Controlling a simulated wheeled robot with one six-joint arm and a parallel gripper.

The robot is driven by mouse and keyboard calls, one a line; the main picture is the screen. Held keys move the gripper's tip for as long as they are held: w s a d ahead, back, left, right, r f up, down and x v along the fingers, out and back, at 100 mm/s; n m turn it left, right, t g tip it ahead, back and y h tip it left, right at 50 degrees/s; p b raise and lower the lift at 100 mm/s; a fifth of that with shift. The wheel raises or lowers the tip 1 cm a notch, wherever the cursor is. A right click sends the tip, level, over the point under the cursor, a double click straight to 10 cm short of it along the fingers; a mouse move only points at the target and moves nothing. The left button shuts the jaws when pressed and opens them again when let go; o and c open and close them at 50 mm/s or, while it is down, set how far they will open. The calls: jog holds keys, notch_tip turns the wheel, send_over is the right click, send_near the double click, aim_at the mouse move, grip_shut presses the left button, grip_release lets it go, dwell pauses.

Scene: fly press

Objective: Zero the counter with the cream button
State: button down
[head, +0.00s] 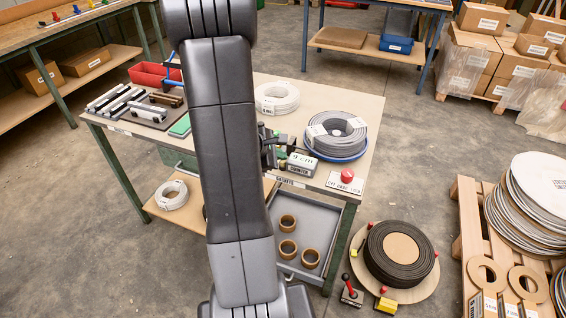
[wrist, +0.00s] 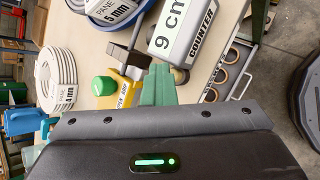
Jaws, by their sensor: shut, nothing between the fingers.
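The counter (head: 302,163) is a pale box on the bench, marked COUNTER and reading 9 cm. It also shows at the top of the wrist view (wrist: 180,32). My gripper (wrist: 157,72) has its green fingers together and empty, just below the counter's near end in the wrist view. I cannot tell whether the fingertips touch anything. I cannot clearly make out the cream button; the area beside the counter is partly covered by the fingers, and my arm hides part of the bench in the head view.
A yellow block (wrist: 128,90) and a green knob (wrist: 103,85) are left of my fingers. A grey cable coil (head: 335,135) lies beside the counter, with a red button (head: 347,175) at the bench corner. A white coil (head: 277,97) lies farther back. An open drawer (head: 318,215) juts out below.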

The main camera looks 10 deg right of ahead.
jog(key=shift+s+a+f+b, duration=0.1)
jog(key=shift+s+f+b, duration=0.1)
jog(key=shift+f+b, duration=0.3)
jog(key=shift+s+a+f+b, duration=0.1)
jog(key=shift+s+f+b, duration=0.1)
jog(key=shift+f+b, duration=0.3)
dwell(0.8)
jog(key=shift+d, duration=0.1)
jog(key=shift+w+d+r, duration=0.1)
jog(key=shift+r, duration=0.3)
jog(key=shift+w+r+p, duration=0.1)
jog(key=shift+r+p, duration=0.4)
jog(key=shift+p, duration=0.25)
notch_tip(320, 180, up, 4)
jog(key=p, duration=0.2)
jog(key=shift+w+d+r+p, duration=0.15)
jog(key=shift+r+p, duration=0.05)
jog(key=shift+p, duration=0.15)
